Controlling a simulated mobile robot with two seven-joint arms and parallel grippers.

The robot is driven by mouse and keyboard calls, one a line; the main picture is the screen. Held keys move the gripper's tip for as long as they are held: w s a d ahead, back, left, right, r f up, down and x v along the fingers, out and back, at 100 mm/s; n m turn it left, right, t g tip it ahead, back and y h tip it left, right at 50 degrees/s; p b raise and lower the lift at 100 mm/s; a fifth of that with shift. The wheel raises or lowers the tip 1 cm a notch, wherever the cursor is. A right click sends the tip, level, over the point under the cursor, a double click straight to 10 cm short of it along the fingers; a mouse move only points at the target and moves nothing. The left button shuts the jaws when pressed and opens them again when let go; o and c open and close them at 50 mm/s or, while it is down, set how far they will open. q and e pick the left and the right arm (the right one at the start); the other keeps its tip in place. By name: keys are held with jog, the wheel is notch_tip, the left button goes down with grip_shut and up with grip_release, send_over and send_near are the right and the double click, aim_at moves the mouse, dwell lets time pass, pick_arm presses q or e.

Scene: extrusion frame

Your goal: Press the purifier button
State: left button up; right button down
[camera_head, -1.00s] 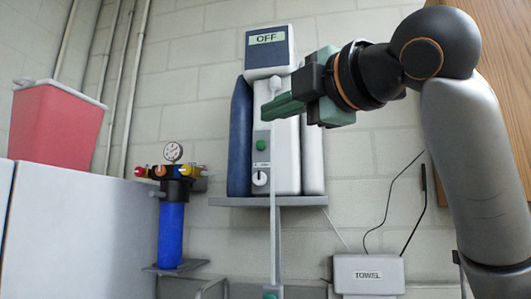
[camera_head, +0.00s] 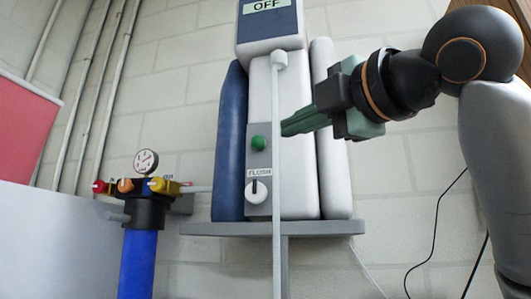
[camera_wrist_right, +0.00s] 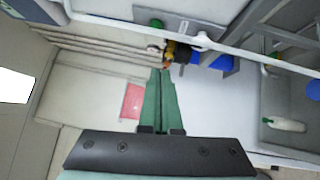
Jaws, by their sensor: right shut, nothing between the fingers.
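The purifier (camera_head: 283,170) is a white unit with a blue cylinder on its left, a white one on its right and a display (camera_head: 266,6) reading OFF on top. Its round green button (camera_head: 258,143) sits on a grey panel above a white FLUSH knob (camera_head: 257,191). My right gripper (camera_head: 284,129) comes in from the right, its green fingers shut and empty. In the head view its tips appear just right of the button and slightly higher; a gap shows between them. The shut fingers (camera_wrist_right: 161,72) also show in the right wrist view. My left gripper is not in view.
A thin pale vertical pipe (camera_head: 277,150) runs in front of the purifier, between the button and my fingertips in the picture. A grey shelf (camera_head: 330,228) carries the purifier. A blue filter (camera_head: 138,262) with a gauge (camera_head: 145,162) stands to the left.

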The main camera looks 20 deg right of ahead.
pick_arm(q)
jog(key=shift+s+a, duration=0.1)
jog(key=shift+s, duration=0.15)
pick_arm(e)
jog(key=shift+s+a+r, duration=0.1)
jog(key=shift+s+a, duration=0.05)
jog(key=shift+s, duration=0.05)
jog(key=p, duration=0.3)
send_near(264, 144)
jog(key=w+a, duration=0.3)
jog(key=a, duration=0.2)
jog(key=w, duration=0.1)
jog(key=w+d+p, duration=0.1)
jog(key=w, duration=0.1)
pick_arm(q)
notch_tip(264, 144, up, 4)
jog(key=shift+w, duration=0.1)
pick_arm(e)
jog(key=shift+w+d, duration=0.3)
jog(key=shift+w, duration=0.05)
